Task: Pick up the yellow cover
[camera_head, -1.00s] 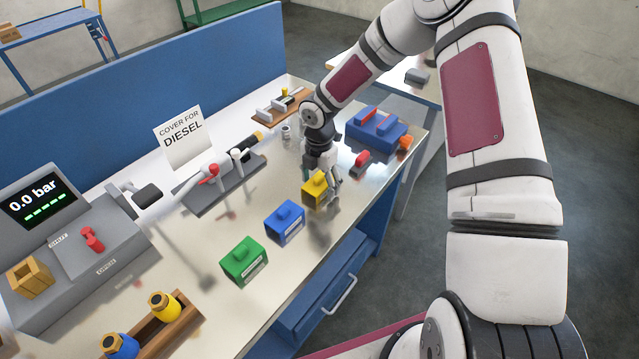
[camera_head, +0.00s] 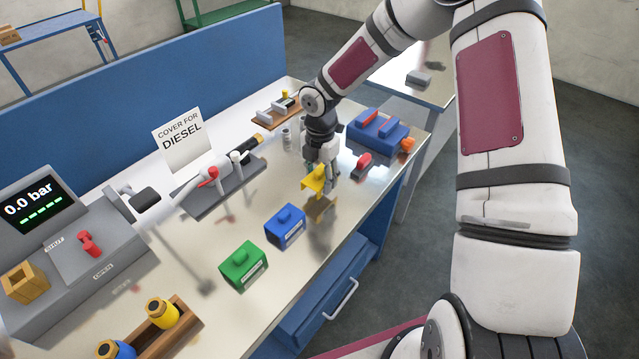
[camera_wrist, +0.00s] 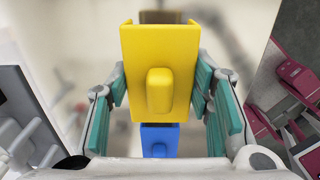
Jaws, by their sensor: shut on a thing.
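The yellow cover (camera_head: 313,180) is held in my gripper (camera_head: 325,172) above the metal bench top, with its reflection showing below. In the wrist view the yellow cover (camera_wrist: 158,70) fills the middle, its knob towards the camera. The green-padded fingers of my gripper (camera_wrist: 160,95) press on its left and right sides. A blue cover (camera_head: 286,226) and a green cover (camera_head: 243,265) stand on the bench to the left and nearer. The blue cover also shows in the wrist view (camera_wrist: 160,138), below the yellow one.
A sign reading "COVER FOR DIESEL" (camera_head: 182,138) stands behind nozzles on a grey holder (camera_head: 215,190). A blue toolbox (camera_head: 378,130) and a red object (camera_head: 364,160) are at the right end. A wooden rack (camera_head: 172,330) with bottles is at the near left.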

